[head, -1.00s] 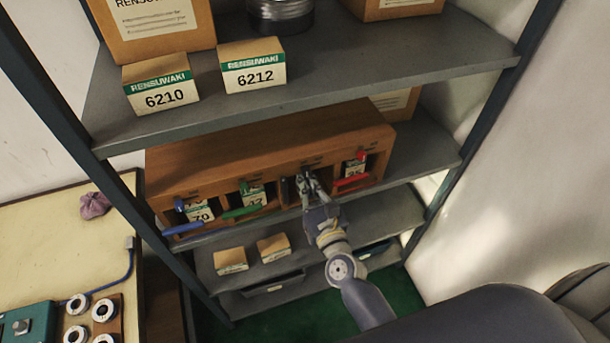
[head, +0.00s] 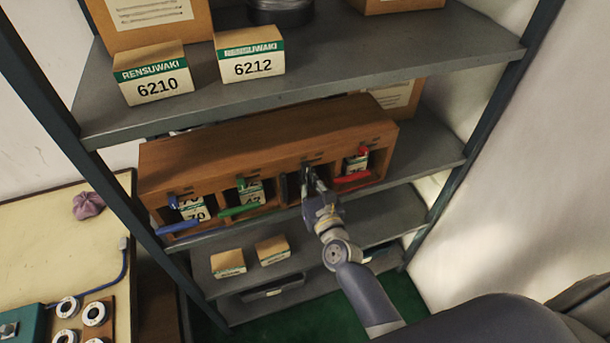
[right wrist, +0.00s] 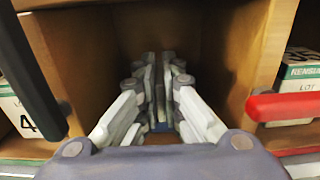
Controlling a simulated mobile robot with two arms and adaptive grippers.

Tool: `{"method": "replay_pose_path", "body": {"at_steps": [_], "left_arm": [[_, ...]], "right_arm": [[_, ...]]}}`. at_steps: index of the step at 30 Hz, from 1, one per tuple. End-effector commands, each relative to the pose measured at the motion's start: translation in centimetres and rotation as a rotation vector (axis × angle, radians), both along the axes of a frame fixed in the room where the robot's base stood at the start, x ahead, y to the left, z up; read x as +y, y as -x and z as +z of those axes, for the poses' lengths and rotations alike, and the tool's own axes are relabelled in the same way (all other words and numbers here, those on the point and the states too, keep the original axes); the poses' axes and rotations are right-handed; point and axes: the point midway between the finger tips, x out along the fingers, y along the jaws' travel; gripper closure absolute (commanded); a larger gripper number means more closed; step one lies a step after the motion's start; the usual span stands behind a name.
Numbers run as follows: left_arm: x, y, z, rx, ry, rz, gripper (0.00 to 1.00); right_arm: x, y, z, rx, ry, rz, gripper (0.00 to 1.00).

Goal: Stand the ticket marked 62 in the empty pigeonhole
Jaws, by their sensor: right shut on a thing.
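A wooden pigeonhole rack (head: 240,149) stands on the middle shelf. Its third pigeonhole from the left (right wrist: 228,50) shows no ticket but the one in my grip. My right gripper (head: 308,174) reaches into that pigeonhole. In the right wrist view my right gripper (right wrist: 163,75) has its fingers shut on a thin upright thing seen edge-on, taken to be the ticket (right wrist: 160,100). Its number is hidden, and I cannot tell if it touches the floor of the hole. My left gripper is not in view.
Tickets stand in the other holes, behind blue (head: 177,227), green (head: 240,210) and red (head: 352,177) bars. A dark bar (right wrist: 30,65) lies left of my gripper, the red one right. Boxes (head: 155,80) stand on the shelf above; two small boxes (head: 272,251) lie below.

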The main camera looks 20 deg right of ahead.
Motion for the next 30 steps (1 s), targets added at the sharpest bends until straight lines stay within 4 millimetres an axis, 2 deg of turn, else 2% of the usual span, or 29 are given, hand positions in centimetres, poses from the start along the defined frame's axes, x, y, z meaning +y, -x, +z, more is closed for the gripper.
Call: {"method": "replay_pose_path", "body": {"at_steps": [5, 6, 8, 21, 26, 30], "left_arm": [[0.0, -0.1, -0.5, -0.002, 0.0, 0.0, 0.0], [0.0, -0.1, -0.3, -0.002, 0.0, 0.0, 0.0], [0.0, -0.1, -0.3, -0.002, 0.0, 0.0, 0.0], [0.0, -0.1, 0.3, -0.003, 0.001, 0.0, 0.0], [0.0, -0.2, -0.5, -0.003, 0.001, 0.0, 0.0], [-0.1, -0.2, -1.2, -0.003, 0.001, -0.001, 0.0]], "right_arm": [[0.0, 0.0, -0.5, -0.001, -0.001, 0.0, 1.0], [0.0, 0.0, -0.3, 0.0, -0.001, 0.0, 0.85], [0.0, 0.0, -0.3, 0.0, -0.001, 0.0, 0.74], [0.0, 0.0, 0.3, 0.0, 0.0, 0.0, 0.74], [-0.1, 2.2, -0.3, 0.004, -0.002, 0.0, 0.74], [-0.1, 4.9, -0.4, 0.004, -0.001, 0.001, 0.74]]}}
